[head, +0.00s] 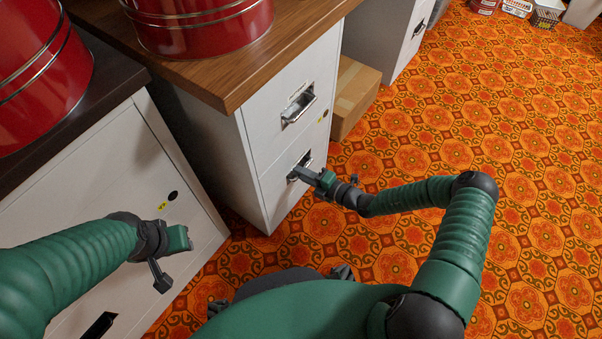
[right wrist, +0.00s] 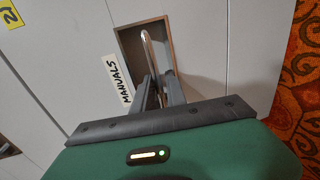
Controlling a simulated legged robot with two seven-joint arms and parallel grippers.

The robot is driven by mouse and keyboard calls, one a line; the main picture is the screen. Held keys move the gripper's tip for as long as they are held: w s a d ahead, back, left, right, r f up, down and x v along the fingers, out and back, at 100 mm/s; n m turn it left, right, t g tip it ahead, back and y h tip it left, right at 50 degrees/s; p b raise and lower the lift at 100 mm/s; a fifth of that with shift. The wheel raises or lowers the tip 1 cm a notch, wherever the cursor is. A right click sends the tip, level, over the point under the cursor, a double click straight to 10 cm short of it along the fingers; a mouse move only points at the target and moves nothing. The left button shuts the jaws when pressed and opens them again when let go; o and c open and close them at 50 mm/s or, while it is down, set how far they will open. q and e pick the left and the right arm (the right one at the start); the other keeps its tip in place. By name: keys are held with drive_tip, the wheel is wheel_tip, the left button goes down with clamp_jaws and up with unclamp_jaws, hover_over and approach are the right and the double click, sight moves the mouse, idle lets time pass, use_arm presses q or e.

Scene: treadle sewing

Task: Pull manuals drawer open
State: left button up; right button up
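The manuals drawer (right wrist: 100,55) is the lower drawer of a white filing cabinet, with a "MANUALS" label (right wrist: 118,80) beside its handle; in the head view its front (head: 280,195) looks flush with the cabinet. The metal handle (right wrist: 147,45) sits in a recessed pocket. My right gripper (right wrist: 161,88) reaches into the pocket, its two fingers close together with the handle's bar between them; it also shows at the lower handle in the head view (head: 302,173). Its exact contact is partly hidden. My left gripper (head: 168,262) hangs by the left cabinet, apart from the manuals drawer; its finger gap is unclear.
The upper drawer handle (head: 298,104) is above the manuals drawer. Red tins (head: 200,25) stand on the wooden top (head: 290,45). A cardboard box (head: 352,98) sits on the floor beside the cabinet. The patterned orange floor (head: 520,200) is clear to the right.

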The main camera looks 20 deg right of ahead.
clamp_jaws()
drive_tip(key=shift+s+f, duration=0.1)
drive_tip(key=shift+f, duration=0.05)
idle(1.0)
